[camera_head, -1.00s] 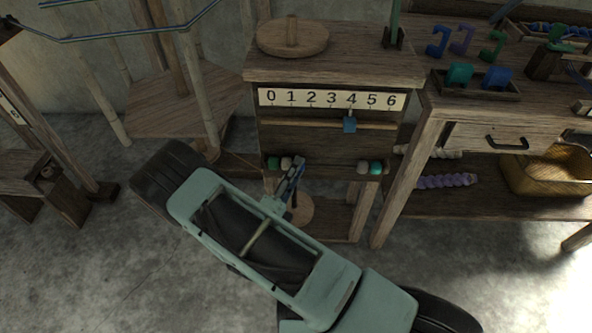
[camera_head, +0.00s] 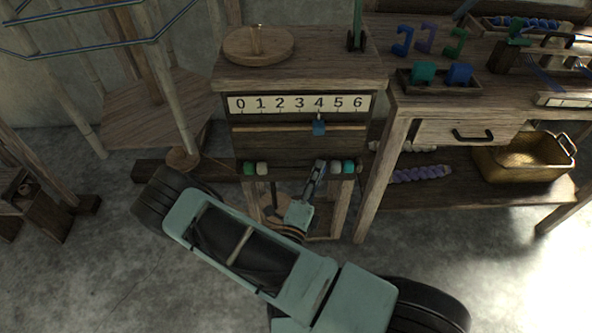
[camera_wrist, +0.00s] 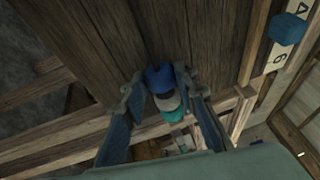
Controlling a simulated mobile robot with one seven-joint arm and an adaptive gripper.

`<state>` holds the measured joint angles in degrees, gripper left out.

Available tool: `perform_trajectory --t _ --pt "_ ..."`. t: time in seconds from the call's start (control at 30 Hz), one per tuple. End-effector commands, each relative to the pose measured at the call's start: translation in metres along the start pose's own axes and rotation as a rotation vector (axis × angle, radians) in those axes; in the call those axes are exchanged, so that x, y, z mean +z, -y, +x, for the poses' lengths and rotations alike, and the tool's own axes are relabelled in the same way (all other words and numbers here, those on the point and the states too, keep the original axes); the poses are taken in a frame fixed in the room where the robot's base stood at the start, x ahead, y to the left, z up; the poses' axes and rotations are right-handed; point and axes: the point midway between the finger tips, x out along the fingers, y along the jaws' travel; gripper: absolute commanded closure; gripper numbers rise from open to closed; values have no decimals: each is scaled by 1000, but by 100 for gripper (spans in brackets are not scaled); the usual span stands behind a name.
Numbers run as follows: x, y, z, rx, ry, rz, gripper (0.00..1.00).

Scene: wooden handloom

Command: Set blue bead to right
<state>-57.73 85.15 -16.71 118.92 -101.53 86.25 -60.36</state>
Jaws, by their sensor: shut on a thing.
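The blue bead (camera_wrist: 160,77) sits between the fingertips of my gripper (camera_wrist: 160,86) in the wrist view, and the fingers are shut on it. In the head view my gripper (camera_head: 319,168) is at the low bead rail, close to its right end, and hides the blue bead. A white bead (camera_wrist: 168,102) and a teal bead (camera_wrist: 174,116) line up just beyond the blue one. In the head view the white bead (camera_head: 335,167) and teal bead (camera_head: 349,167) are right of my gripper. Whether blue touches white is unclear.
A green bead (camera_head: 249,168) and another white bead (camera_head: 262,168) sit at the rail's left end. Above is a 0–6 scale (camera_head: 300,103) with a blue slider (camera_head: 319,128) under 4. A table leg (camera_head: 376,185) stands to the right.

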Motion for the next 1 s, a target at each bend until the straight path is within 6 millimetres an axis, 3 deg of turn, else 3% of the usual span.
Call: perform_trajectory --t 0.1,0.4,0.43,0.57,1.0 --pt "-11 0 4 2 -2 -2 100" --pt "-14 0 5 1 -6 -2 100" --pt "-14 0 5 1 -7 -3 71" --pt "-13 0 5 1 -6 -2 57" --pt "-10 10 6 0 -1 2 55"
